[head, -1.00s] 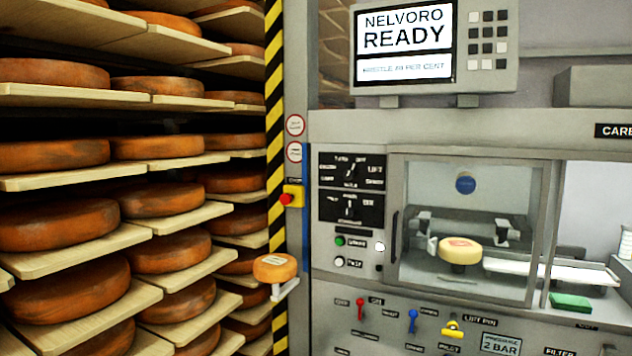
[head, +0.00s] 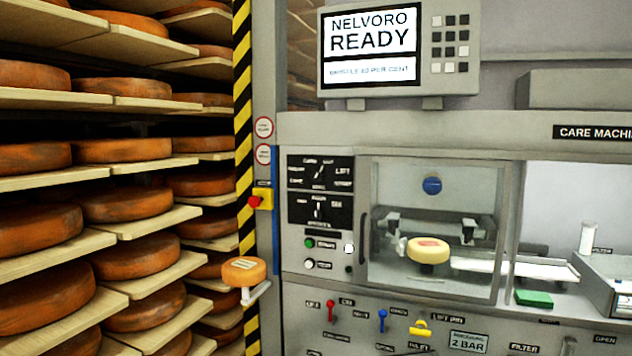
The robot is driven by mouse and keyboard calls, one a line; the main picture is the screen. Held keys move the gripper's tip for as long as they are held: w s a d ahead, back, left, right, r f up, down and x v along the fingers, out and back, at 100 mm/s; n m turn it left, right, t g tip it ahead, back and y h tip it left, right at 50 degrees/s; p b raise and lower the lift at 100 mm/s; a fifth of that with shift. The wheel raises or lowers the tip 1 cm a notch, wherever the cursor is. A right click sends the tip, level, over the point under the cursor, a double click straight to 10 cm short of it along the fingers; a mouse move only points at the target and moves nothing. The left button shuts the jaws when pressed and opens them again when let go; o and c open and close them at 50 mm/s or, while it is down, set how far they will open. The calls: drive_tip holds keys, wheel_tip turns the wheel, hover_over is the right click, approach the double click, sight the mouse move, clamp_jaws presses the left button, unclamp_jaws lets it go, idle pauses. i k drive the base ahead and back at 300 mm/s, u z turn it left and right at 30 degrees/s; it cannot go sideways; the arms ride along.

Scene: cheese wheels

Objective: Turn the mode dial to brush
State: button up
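Two black dial plates sit on the grey machine front, left of the glass door. The upper dial (head: 319,172) has a pale pointer with several small labels around it; "LIFT" reads at its right, the others are too blurred to read. The lower dial (head: 317,206) also has a pale pointer, roughly upright, with blurred labels. I cannot tell from the lettering which dial is the mode dial or where brush lies. My gripper is not in view.
A display (head: 372,48) reads "NELVORO READY". A glass door (head: 400,190) encloses a pale cheese wheel (head: 428,250). A red emergency button (head: 255,201) and a small orange cheese wheel (head: 243,271) are left of the panel. Shelves of cheese (head: 125,197) fill the left side.

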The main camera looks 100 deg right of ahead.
sight(317, 176)
drive_tip(key=u, duration=0.3)
drive_tip(key=k, duration=0.55)
drive_tip(key=z, duration=1.65)
drive_tip(key=i, duration=0.6)
drive_tip(key=u, duration=0.65)
